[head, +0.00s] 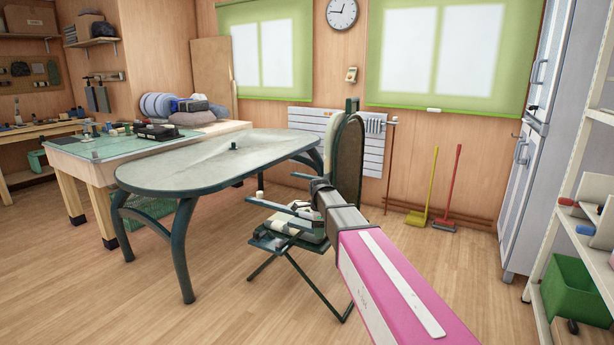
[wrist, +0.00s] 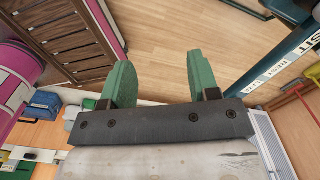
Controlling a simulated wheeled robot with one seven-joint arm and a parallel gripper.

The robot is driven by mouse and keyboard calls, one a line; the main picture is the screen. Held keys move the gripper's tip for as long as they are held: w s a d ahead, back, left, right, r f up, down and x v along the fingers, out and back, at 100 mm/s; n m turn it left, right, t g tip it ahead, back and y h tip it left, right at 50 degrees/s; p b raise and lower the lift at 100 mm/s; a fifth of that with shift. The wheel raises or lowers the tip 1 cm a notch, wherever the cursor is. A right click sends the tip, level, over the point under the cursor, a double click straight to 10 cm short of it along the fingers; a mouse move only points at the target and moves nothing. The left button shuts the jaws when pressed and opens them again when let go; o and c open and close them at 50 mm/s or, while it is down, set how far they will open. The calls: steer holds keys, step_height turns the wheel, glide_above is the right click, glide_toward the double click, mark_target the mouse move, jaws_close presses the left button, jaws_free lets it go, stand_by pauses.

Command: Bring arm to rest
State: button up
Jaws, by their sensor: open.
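My gripper (head: 277,213) is at the end of my pink arm in the head view, low beside the oval table and in front of a folding chair (head: 345,312). The wrist view shows its two green fingers (wrist: 157,80) spread apart, with only wooden floor seen between them. It holds nothing. A dark blue bar (wrist: 262,82) with a white label reading "REST" shows at the right of the wrist view, apart from the fingers.
The oval table (head: 215,165) is left of my gripper, with a glass-topped bench (head: 120,152) behind it. A shelf with a green crate (head: 577,290) stands at the right.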

steer(key=s+d+f+n, duration=0.4)
steer(key=s+n, duration=0.2)
steer(key=s, duration=0.2)
steer(key=s+d+f+n, duration=0.5)
steer(key=s+n, duration=0.1)
steer(key=s, duration=0.2)
steer(key=s+d+f+n, duration=0.4)
steer(key=s+d+n, duration=0.1)
steer(key=s, duration=0.3)
steer(key=shift+s+f+n, duration=0.2)
steer(key=shift+s+n, duration=0.15)
steer(key=shift+n, duration=0.35)
steer(key=shift+d, duration=0.1)
